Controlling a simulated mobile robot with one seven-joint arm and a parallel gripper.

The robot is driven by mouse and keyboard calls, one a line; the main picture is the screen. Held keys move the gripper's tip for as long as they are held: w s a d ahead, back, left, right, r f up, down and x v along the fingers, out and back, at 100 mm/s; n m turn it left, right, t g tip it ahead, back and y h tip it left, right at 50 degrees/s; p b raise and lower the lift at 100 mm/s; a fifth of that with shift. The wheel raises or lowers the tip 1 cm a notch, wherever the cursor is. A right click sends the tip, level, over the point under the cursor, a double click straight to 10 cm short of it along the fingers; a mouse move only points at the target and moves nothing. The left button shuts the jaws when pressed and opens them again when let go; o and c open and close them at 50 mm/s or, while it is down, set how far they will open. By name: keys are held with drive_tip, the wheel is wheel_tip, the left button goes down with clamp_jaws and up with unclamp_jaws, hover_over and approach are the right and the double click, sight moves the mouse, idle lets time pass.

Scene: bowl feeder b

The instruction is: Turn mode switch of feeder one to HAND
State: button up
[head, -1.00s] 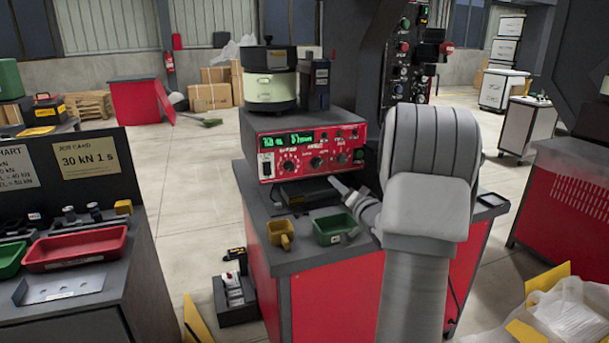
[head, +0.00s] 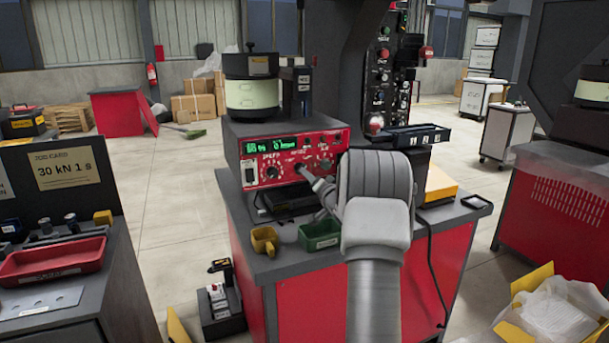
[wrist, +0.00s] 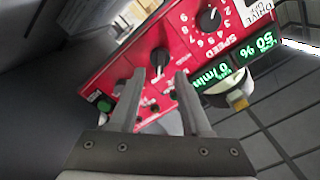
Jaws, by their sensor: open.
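Feeder one's red control panel (head: 262,150) faces me below the feeder bowl (head: 252,95). In the wrist view the panel appears rotated, with a SPEED knob (wrist: 210,18), a second black pointer knob (wrist: 159,58) and a green button (wrist: 105,103). Lit displays (wrist: 216,77) read 50 % and 0/min. My gripper (wrist: 159,73) is open, its fingertips on either side of the second knob's line of view; contact cannot be told. The head view shows my gripper (head: 303,170) close before the panel's middle. The knob's label and HAND mark are not readable.
A yellow scoop (head: 264,240) and a green tray (head: 320,234) are on the bench (head: 285,262) below the panel. A black control column (head: 383,80) stands behind. A yellow box (head: 438,185) is at the right. The floor at left is open.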

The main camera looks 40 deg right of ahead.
drive_tip(key=shift+x, duration=2.45)
drive_tip(key=shift+c, duration=0.3)
clamp_jaws()
